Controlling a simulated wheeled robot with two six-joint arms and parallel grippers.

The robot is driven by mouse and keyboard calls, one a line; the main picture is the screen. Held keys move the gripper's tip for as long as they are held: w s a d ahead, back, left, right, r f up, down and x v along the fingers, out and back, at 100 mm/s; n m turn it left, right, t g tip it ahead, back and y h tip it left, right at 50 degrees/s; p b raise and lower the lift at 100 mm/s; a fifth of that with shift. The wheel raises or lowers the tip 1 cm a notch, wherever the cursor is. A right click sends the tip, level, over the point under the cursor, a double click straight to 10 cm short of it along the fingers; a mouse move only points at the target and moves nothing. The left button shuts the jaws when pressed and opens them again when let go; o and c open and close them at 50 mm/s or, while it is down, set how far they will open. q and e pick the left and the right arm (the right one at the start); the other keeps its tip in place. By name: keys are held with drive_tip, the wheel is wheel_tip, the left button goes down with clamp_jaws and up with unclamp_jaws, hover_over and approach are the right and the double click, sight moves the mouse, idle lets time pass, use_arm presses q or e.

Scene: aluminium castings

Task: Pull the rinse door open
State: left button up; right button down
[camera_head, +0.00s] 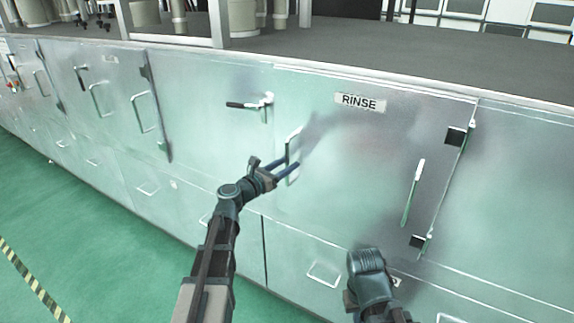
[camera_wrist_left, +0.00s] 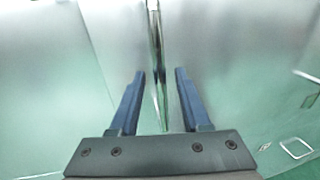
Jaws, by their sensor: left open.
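The rinse door (camera_head: 350,165) is a shiny metal panel with a RINSE label (camera_head: 360,102) near its top; it looks closed. Its upright bar handle (camera_head: 293,145) is at the door's left side. My left gripper (camera_head: 287,168) is at the lower part of this handle, fingers pointing at the door. In the left wrist view the bar (camera_wrist_left: 157,50) runs between the two open blue fingers (camera_wrist_left: 160,80), with a gap on each side. My right gripper (camera_head: 368,262) is low in front of the panels; its fingers cannot be made out.
A latch lever (camera_head: 250,104) sticks out left of the door. A second upright bar (camera_head: 412,192) and dark hinges (camera_head: 455,136) are at its right. Lower panels with handles (camera_head: 323,274) run beneath. The green floor (camera_head: 90,225) is clear at left.

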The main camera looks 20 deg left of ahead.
use_arm(q)
drive_tip(key=shift+w+d, duration=0.1)
drive_tip(key=shift+w, duration=0.1)
clamp_jaws()
idle(1.4)
